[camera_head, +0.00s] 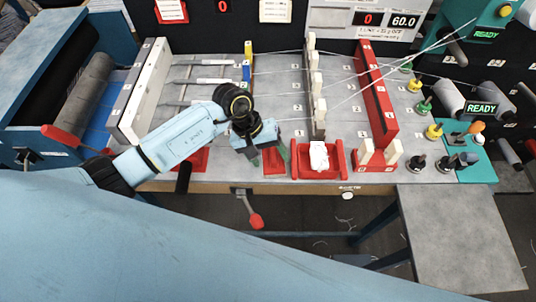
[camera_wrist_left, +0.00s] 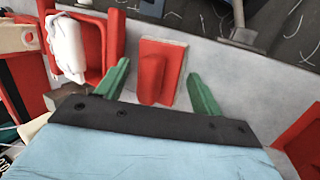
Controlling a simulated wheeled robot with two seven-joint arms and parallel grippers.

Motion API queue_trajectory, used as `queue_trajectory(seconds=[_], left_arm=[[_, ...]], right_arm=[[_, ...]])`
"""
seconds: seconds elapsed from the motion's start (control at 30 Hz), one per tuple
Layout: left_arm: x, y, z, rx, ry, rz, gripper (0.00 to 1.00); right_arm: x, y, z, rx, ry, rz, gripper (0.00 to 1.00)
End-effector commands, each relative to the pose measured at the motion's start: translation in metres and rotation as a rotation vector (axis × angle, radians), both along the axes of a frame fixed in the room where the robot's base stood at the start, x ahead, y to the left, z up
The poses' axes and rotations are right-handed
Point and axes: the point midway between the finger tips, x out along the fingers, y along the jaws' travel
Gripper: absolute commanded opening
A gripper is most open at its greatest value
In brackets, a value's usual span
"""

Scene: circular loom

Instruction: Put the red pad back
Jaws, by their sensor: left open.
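A red pad (camera_wrist_left: 157,72) with a raised grip and a pale edge lies on the grey table top near its front edge. It also shows in the head view (camera_head: 273,165), partly covered by my gripper. My left gripper (camera_head: 269,156) points down over the pad. In the left wrist view its two green fingers (camera_wrist_left: 159,78) are apart, one on each side of the pad, with gaps visible. Nothing is held. I cannot tell the exact height of the fingertips over the table. My right gripper is not in view.
A red tray (camera_head: 319,174) with white cloth-like material stands right beside the pad. Another red piece (camera_head: 197,160) lies to the left. A row of pale posts (camera_head: 316,85) and a long red block (camera_head: 376,95) stand behind.

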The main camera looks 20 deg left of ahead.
Motion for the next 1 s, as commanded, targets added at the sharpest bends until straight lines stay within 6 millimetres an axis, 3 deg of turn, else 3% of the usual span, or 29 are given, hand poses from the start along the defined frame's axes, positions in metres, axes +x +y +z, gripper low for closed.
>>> queue_trajectory(seconds=[0.03,0.07,0.33,0.7,1.0], left_arm=[[-0.008,0.006,-0.013,0.022,0.023,0.001,0.79],[-0.008,0.006,-0.013,0.022,0.023,0.001,0.79],[-0.008,0.006,0.003,0.022,0.028,0.002,0.79],[0.0,0.04,0.081,0.017,0.012,0.004,0.79],[0.0,0.051,0.113,0.013,0.015,0.004,0.79]], right_arm=[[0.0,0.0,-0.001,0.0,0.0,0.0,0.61],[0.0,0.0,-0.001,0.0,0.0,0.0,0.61],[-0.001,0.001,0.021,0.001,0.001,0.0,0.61],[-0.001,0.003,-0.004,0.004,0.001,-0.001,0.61],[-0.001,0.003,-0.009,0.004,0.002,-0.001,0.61]])
